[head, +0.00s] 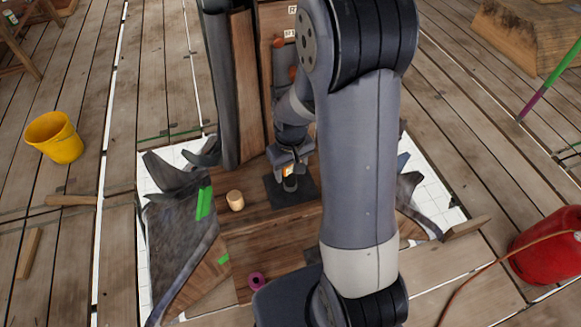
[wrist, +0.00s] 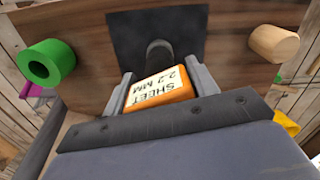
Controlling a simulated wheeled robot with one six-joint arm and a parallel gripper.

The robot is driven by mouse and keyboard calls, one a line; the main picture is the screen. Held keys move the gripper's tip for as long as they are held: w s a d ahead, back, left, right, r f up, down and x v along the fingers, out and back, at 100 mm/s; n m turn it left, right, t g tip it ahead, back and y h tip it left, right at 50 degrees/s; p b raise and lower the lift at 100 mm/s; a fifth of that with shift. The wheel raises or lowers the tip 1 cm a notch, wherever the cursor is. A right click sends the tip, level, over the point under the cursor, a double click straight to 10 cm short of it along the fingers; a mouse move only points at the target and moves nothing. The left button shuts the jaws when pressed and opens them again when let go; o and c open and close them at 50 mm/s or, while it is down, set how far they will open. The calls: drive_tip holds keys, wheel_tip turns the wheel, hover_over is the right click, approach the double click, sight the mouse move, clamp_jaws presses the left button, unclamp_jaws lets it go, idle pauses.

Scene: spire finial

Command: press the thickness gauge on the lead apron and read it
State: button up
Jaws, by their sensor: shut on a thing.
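My gripper (head: 291,160) is shut on the orange thickness gauge (head: 288,171), above the wooden base. In the wrist view the gauge (wrist: 160,98) sits between the two fingers (wrist: 161,90). Its white face appears upside down and reads "SHEET 2.2 MM". A dark round foot (wrist: 158,52) at its far end meets a dark grey square sheet (wrist: 122,30), apparently the lead apron; whether it presses firmly I cannot tell. The sheet also shows in the head view (head: 305,195), flat on the wood, partly hidden by my arm.
A green ring (wrist: 46,62) shows in the wrist view. A tall wooden post (head: 243,90) rises behind. A yellow bucket (head: 54,137) and red container (head: 548,248) stand farther out.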

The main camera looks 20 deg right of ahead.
drive_tip(key=o, duration=1.2)
drive_tip(key=shift+c, duration=0.2)
wheel_tip(320, 180, up, 11)
drive_tip(key=shift+f, duration=0.1)
wheel_tip(320, 180, down, 11)
drive_tip(key=shift+f, duration=0.1)
drive_tip(key=shift+r+p, duration=0.75)
drive_tip(key=shift+r, duration=0.2)
drive_tip(key=shift+r+p, duration=0.5)
drive_tip(key=shift+r, duration=0.15)
